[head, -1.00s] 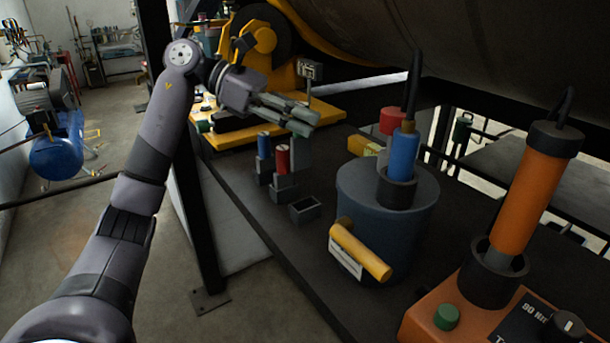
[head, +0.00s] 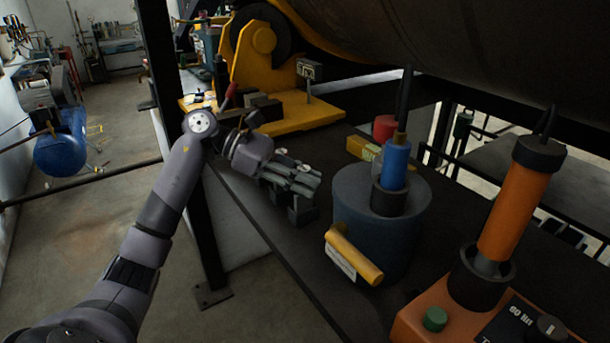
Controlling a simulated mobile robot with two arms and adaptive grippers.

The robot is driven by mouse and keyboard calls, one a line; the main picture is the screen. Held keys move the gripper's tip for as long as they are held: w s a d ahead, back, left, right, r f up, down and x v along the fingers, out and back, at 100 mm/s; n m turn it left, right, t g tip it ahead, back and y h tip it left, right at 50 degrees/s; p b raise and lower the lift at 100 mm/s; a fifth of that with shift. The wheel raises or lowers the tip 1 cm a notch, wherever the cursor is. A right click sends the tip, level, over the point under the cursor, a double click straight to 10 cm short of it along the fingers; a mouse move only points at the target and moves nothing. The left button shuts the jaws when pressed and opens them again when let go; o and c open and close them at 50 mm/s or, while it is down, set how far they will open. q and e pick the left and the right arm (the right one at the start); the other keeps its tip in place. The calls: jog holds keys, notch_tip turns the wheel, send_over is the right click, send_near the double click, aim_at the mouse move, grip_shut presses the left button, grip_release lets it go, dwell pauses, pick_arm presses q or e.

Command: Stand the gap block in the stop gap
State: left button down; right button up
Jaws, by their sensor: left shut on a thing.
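My left gripper (head: 296,180) is low over the dark bench, its fingers pointing right. It is shut on a dark grey block (head: 302,213), which I take to be the gap block. Most of the block is hidden under the fingers, so I cannot tell whether its foot touches anything. Pale tops of small cylinders (head: 280,152) show just behind the fingers; their holders are mostly covered. I cannot make out the stop gap for certain. Dark blocks (head: 265,109) stand on the yellow base behind my wrist. My right gripper is not in view.
A blue-grey drum (head: 375,225) with a yellow cylinder (head: 355,255) at its front stands right of the gripper. An orange unit (head: 430,308) stands at the near right. A black post (head: 185,130) rises by my forearm. The bench's front strip is clear.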

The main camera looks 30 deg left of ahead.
pick_arm(q)
jog(key=shift+f, duration=0.15)
jog(key=c, duration=1.6)
grip_release()
jog(key=shift+c, duration=0.2)
jog(key=shift+o, duration=1.2)
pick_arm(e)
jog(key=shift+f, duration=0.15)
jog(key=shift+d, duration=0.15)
pick_arm(q)
jog(key=shift+r, duration=0.2)
jog(key=shift+a, duration=0.25)
jog(key=b+v, duration=0.4)
jog(key=v, duration=0.7)
jog(key=shift+s+a, duration=0.2)
jog(key=shift+s, duration=0.05)
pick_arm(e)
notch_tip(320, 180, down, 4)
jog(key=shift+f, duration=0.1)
